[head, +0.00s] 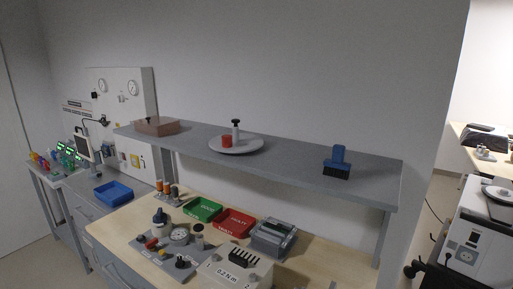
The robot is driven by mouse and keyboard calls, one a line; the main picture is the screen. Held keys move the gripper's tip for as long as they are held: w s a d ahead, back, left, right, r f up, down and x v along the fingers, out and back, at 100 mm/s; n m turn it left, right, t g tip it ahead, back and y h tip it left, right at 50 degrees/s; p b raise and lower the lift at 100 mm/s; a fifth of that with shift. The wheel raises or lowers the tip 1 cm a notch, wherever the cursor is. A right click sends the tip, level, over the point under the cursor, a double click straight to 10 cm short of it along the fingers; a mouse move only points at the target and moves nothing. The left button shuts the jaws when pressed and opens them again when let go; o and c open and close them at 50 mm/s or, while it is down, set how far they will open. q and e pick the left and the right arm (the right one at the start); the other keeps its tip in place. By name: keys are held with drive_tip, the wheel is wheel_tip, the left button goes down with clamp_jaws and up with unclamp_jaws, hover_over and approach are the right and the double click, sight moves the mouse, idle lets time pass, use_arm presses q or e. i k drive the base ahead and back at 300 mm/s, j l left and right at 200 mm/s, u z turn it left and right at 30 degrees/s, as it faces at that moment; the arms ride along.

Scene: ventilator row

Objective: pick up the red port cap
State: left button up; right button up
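A small red cylinder (227,141), which looks like the red port cap, sits on a round white plate (243,149) on the grey shelf. A white post with a black knob (236,129) stands just right of it on the same plate. A smaller red part (151,243) shows on the grey fixture on the bench below; I cannot tell what it is. Neither of my grippers is in view.
The grey shelf (290,168) also holds a brown box (157,126) and a blue-handled brush (337,162). The shelf is clear between plate and brush.

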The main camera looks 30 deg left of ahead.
sight(227, 139)
drive_tip(key=u, duration=1.65)
